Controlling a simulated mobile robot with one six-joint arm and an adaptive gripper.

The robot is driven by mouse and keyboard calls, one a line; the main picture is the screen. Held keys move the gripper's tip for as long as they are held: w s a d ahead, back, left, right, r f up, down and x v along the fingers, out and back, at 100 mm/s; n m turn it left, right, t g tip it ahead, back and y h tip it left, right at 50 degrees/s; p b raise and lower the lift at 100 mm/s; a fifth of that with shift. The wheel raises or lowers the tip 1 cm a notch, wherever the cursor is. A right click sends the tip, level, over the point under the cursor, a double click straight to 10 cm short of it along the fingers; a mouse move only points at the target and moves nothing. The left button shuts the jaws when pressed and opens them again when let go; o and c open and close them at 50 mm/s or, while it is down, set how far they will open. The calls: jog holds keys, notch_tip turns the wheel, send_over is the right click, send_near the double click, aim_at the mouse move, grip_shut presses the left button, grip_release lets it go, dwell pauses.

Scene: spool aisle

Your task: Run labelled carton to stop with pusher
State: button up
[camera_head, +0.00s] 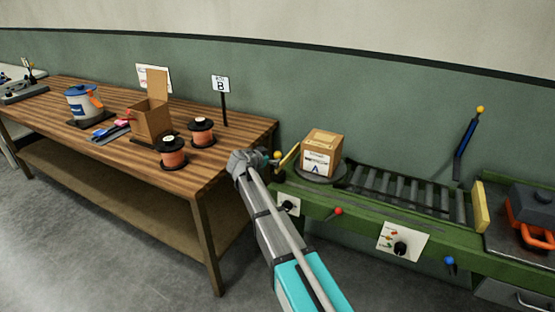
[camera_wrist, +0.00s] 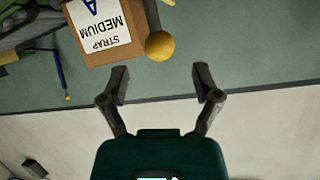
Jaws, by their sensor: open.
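The labelled carton (camera_head: 322,140) sits upright on a dark round plate at the left end of the roller track (camera_head: 405,190). In the wrist view the carton (camera_wrist: 72,20) shows its label upside down, reading STRAP MEDIUM A. The knob also shows in the wrist view (camera_wrist: 160,45), just beyond my fingertips. My gripper (camera_head: 250,160) is open and empty, its fingers (camera_wrist: 161,82) apart. The yellow stop (camera_head: 481,207) stands at the track's right end.
Left is a wooden table (camera_head: 190,180) with spools (camera_head: 172,152), an open box (camera_head: 150,118) and a sign marked B (camera_head: 221,85). The green frame carries a red knob (camera_head: 338,211), dials and a blue knob (camera_head: 449,261). A blue lever (camera_head: 465,137) rises behind the track. The rollers are clear.

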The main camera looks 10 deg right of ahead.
aim_at(276, 155)
jog(key=shift+b+x, duration=0.75)
jog(key=shift+x, duration=1.9)
grip_shut()
